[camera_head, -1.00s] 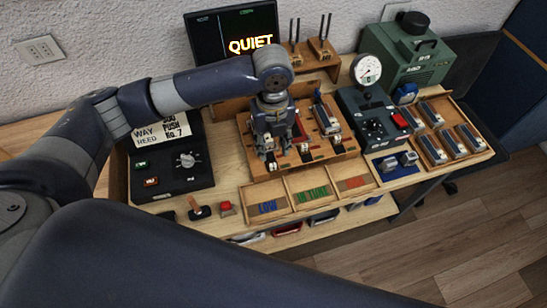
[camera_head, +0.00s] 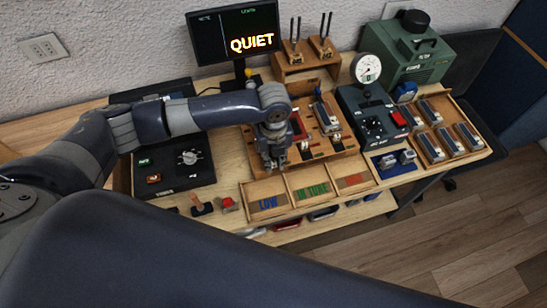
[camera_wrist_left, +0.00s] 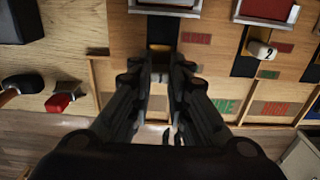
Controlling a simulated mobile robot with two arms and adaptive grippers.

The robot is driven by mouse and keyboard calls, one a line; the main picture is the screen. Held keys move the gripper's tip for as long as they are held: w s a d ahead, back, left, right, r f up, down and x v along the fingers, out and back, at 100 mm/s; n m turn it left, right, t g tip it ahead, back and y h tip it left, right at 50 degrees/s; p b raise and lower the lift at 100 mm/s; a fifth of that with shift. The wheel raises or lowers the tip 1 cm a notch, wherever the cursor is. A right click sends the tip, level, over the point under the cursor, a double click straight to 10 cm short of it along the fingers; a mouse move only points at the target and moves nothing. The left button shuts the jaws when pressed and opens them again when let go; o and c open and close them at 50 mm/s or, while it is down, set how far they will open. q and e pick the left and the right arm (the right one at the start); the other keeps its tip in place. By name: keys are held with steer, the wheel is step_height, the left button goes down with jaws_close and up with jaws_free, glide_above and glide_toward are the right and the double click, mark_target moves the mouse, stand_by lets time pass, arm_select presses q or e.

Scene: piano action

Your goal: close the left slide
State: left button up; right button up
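A wooden board (camera_head: 347,152) carries several slides in dark slots with pale knobs. In the left wrist view, the left slide's dark slot (camera_wrist_left: 161,28) runs straight ahead of my left gripper (camera_wrist_left: 163,72), with a yellowish strip at its near end. A pale piece, seemingly its knob, shows between the fingertips. I cannot tell whether the fingers are pressed on it. In the head view, my left gripper (camera_head: 272,163) points down at the board's front left and hides that knob. The neighbouring knob (camera_wrist_left: 262,48), marked 2, stands to the right. My right gripper is not in view.
Open trays labelled LOW (camera_head: 267,204) and IN TUNE (camera_head: 311,193) lie in front of the board. A black control box (camera_head: 185,180) stands left, a gauge unit (camera_head: 368,120) right. A screen (camera_head: 235,33) reads QUIET.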

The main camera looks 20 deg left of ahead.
arm_select(q)
steer(key=shift+w+a+b, duration=0.15)
steer(key=shift+w+a, duration=0.35)
steer(key=shift+w, duration=0.3)
steer(key=shift+w+a+b, duration=0.15)
steer(key=shift+w+a, duration=0.35)
steer(key=shift+w, duration=0.3)
jaws_close()
steer(key=shift+a+r, duration=0.1)
steer(key=shift+w, duration=0.1)
steer(key=o, duration=0.8)
jaws_free()
step_height(320, 180, up, 12)
